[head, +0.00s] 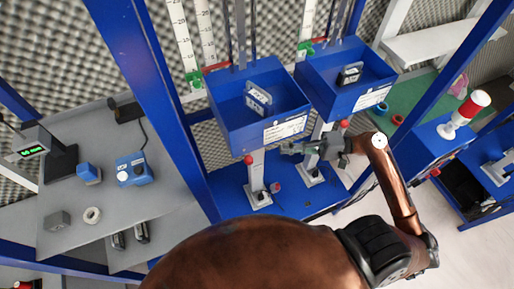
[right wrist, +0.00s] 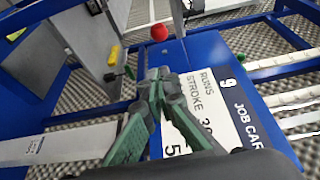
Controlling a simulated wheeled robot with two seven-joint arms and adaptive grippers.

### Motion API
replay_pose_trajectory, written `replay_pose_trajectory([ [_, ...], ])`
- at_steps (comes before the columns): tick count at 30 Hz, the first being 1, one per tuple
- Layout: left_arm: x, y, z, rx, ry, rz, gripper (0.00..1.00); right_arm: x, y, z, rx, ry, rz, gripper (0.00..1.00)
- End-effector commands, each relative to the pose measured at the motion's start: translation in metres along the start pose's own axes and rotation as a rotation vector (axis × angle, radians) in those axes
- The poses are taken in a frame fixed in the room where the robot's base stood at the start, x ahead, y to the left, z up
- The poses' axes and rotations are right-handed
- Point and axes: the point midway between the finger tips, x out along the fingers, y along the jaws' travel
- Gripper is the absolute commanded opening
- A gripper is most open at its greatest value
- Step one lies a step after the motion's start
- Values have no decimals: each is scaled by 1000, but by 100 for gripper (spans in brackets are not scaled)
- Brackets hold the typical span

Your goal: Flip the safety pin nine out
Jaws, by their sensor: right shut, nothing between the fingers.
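My right gripper (head: 284,148) is shut and empty, just below the lower front edge of the left blue bin (head: 240,128). Its closed green-grey fingers fill the middle of the right wrist view (right wrist: 160,80). A job card (right wrist: 228,110) marked 9 shows behind the fingers there, on a blue surface. A red ball knob (right wrist: 159,32) stands beyond the fingertips, apart from them. A small yellow part (right wrist: 129,72) is left of the fingertips. I cannot tell which of these parts is safety pin nine. My left gripper is not in view.
A second blue bin (head: 325,90) hangs at the right. Grey posts with red knobs (head: 248,159) stand on the blue base below. A blue upright (head: 150,90) and a grey bench (head: 65,185) with small devices are at the left.

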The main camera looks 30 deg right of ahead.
Motion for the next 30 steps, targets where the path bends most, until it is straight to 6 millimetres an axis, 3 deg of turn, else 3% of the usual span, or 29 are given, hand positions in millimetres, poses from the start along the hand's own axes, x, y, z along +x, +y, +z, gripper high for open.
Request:
replay_pose_trajectory([
  [3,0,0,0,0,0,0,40,1,-13,5,4,-21,-23,0],
  [16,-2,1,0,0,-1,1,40,9,-15,5,5,-21,-27,0],
  [30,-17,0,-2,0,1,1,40,84,-18,6,4,-21,-27,0],
])
